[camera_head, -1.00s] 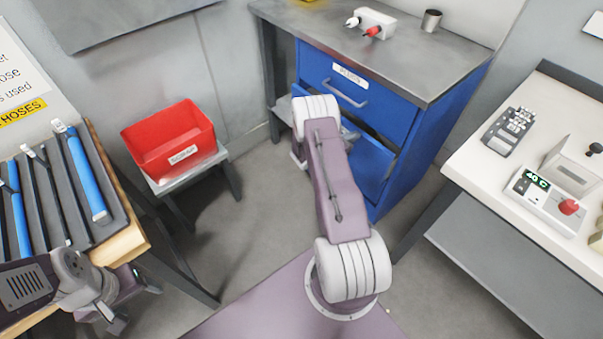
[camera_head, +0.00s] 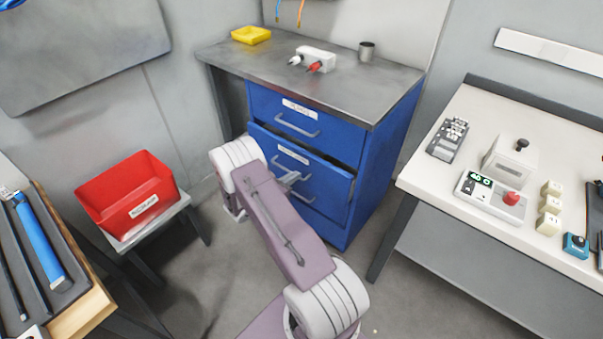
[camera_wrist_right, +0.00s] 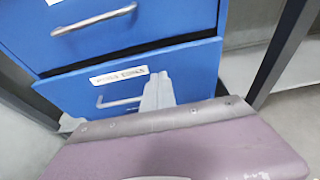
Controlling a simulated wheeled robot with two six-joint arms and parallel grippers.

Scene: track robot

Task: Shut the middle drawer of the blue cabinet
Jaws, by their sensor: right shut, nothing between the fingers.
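The blue cabinet (camera_head: 385,165) stands under a grey worktop. Its middle drawer (camera_head: 325,188) sticks out slightly, with a dark gap along its top and right edge. This drawer front, with its white label and bar handle, also shows in the right wrist view (camera_wrist_right: 198,75). My right gripper (camera_head: 291,179) is shut and empty, at the drawer front near the handle. In the right wrist view its fingers (camera_wrist_right: 158,88) overlap the front just right of the handle; I cannot tell whether they touch it. My right arm hides the drawer's lower left. My left gripper is out of view.
The top drawer (camera_head: 340,128) looks shut. A red bin (camera_head: 120,205) sits on a small stand to the left. A white bench (camera_head: 440,175) with devices stands close on the right. The worktop (camera_head: 235,58) holds a yellow tray, a white block and a metal cup.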

